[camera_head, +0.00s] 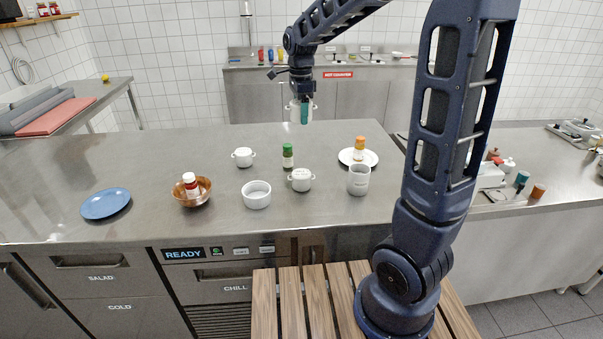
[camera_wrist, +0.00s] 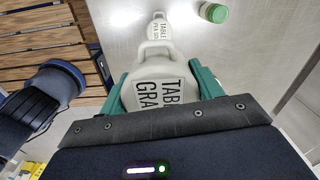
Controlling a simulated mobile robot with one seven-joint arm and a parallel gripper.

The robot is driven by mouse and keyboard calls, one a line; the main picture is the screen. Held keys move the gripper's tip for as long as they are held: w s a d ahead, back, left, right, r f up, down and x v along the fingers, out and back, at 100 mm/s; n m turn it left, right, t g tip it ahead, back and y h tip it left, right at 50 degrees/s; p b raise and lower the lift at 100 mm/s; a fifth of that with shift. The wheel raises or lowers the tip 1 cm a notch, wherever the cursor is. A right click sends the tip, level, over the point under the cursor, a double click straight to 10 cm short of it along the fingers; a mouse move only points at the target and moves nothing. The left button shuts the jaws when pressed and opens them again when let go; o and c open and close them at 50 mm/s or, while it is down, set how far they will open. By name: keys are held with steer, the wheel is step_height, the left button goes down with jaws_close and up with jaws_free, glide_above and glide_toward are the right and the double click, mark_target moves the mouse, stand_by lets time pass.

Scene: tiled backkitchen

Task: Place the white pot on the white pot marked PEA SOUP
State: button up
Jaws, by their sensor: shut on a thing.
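The wrist view shows this pot between the green fingers, with lettering that begins "TABLE GRA". The white pot marked PEA SOUP (camera_wrist: 159,29) shows past it in the wrist view, its marking partly cut off. In the head view this appears to be the lidded, two-handled pot (camera_head: 301,181) standing upright on the counter, apart from my gripper.
A green-capped bottle (camera_head: 288,157) stands just behind that pot. Another white pot (camera_head: 243,158), a white bowl (camera_head: 257,196), a white mug (camera_head: 359,181) and a plate (camera_head: 345,158) with an orange-capped bottle (camera_head: 359,149) stand around. A copper bowl (camera_head: 193,198) and blue plate (camera_head: 105,203) are left.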

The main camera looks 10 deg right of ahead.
mark_target(301, 173)
step_height(301, 173, down, 20)
steer(key=shift+r, duration=0.1)
stand_by(0.5)
steer(key=o, duration=1.2)
steer(key=shift+f, duration=0.2)
step_height(301, 173, up, 12)
steer(key=s+d+r+n+t+y, duration=0.1)
steer(key=s+d+r+n+t, duration=0.1)
steer(key=s+d+r+n, duration=0.85)
steer(key=shift+s+d+n+t+h, duration=0.15)
steer(key=shift+s+d+n+t, duration=0.3)
steer(key=shift+s+d+n, duration=1.2)
steer(key=shift+s+d+n+t+h, duration=0.35)
steer(key=shift+s+d, duration=0.75)
steer(key=shift+s, duration=1.5)
steer(key=shift+s+d+n+t, duration=0.5)
steer(key=shift+s+d+n, duration=0.35)
steer(key=shift+s+d, duration=0.9)
steer(key=shift+s+a, duration=0.35)
steer(key=shift+a, duration=0.05)
